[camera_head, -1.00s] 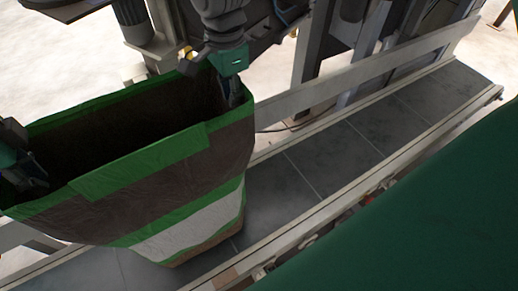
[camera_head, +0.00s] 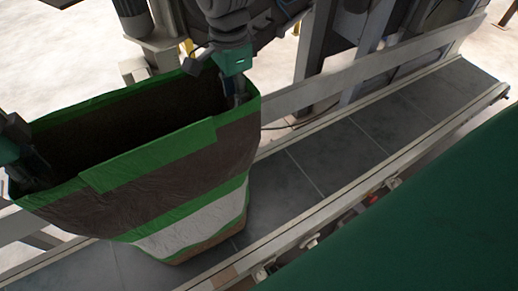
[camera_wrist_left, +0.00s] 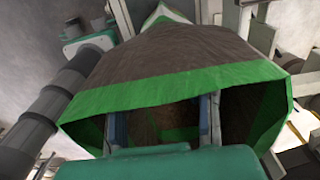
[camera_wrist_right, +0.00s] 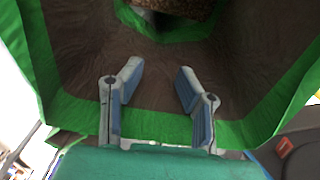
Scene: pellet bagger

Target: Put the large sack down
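The large sack (camera_head: 185,180) is brown with green and white bands and a green rim. It stands upright with its mouth open, over the grey conveyor (camera_head: 320,155). Its base appears at belt level, but I cannot tell whether it touches. My left gripper (camera_head: 30,175) is at the left end of the mouth. In the left wrist view its fingers (camera_wrist_left: 163,120) are spread at the rim, tips partly hidden. My right gripper (camera_head: 238,98) reaches into the right end. In the right wrist view its fingers (camera_wrist_right: 157,72) are apart inside the mouth, the green rim behind them.
The conveyor has raised side rails (camera_head: 290,235) and runs to the upper right, with a clear belt right of the sack. A large dark green surface (camera_head: 430,215) fills the lower right. Machine frame posts (camera_head: 315,55) stand behind the conveyor.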

